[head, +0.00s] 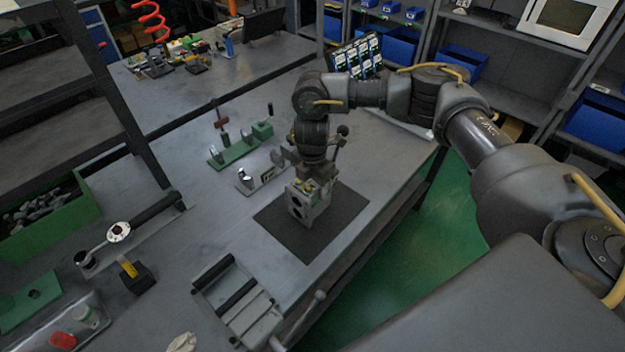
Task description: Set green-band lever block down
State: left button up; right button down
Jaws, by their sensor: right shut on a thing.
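My right gripper (317,180) points down from above and is shut on a grey metal lever block (308,205). The block has dark round ports in its side and looks upright. A lever with a dark knob (342,131) sticks up beside my wrist. The green band is too small to make out clearly. The block is over the dark square mat (340,212) near the table's right edge. I cannot tell whether its underside touches the mat. My left gripper is not in view.
A green fixture (238,149) and a grey fixture (262,175) stand left of the mat. A roller stand (240,300) is at the front, and a black block with a yellow label (137,276) is further left. The grey table (185,250) is clear between them.

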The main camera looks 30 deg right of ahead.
jog(key=shift+r, duration=0.1)
jog(key=c, duration=0.9)
grip_release()
jog(key=o, duration=0.4)
jog(key=shift+s, duration=0.1)
jog(key=shift+r, duration=0.15)
notch_tip(320, 180, up, 12)
jog(key=shift+a+f+b, duration=0.1)
jog(key=shift+b, duration=0.4)
